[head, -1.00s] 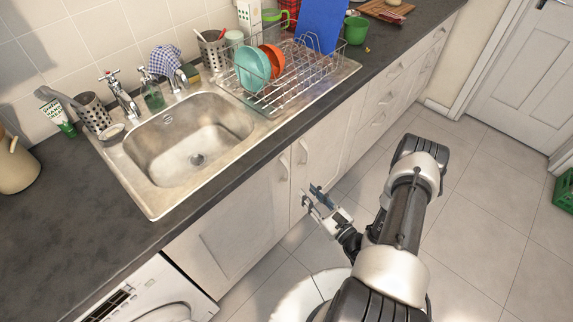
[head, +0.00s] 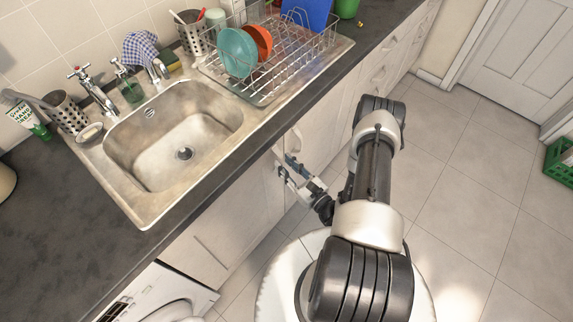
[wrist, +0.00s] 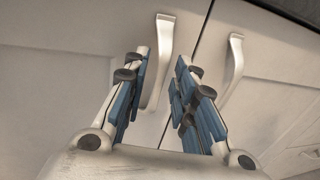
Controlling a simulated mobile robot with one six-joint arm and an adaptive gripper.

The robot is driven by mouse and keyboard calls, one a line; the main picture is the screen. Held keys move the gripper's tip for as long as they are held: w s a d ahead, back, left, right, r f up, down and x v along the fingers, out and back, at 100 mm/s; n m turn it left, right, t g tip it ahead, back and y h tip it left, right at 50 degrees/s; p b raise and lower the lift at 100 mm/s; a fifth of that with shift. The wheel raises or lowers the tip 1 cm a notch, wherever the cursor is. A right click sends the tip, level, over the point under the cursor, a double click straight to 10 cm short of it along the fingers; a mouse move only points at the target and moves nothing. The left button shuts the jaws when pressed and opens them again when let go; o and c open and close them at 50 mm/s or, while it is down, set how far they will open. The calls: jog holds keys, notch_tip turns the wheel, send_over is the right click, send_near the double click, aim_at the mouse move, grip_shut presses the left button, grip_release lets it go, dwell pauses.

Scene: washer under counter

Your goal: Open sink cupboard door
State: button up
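The sink cupboard door (head: 222,232) is a pale panel below the sink and looks shut. In the wrist view, its pale bar handle (wrist: 160,60) stands upright near the door's right edge, just left of the dark gap between two doors. My gripper (head: 284,168) is at the cupboard front, close to the handles. In the wrist view, my gripper (wrist: 161,72) is open, with blue-padded fingers on either side of the left handle in the picture. Whether the handle is actually between the pads in depth, or touched, I cannot tell.
A second door's handle (wrist: 233,70) is just right of the gap. The dark counter (head: 205,202) overhangs the doors. A white washing machine (head: 160,295) stands at the lower left. Open tiled floor (head: 470,190) lies to the right.

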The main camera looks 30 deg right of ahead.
grip_shut()
dwell(0.4)
jog(key=shift+d, duration=0.1)
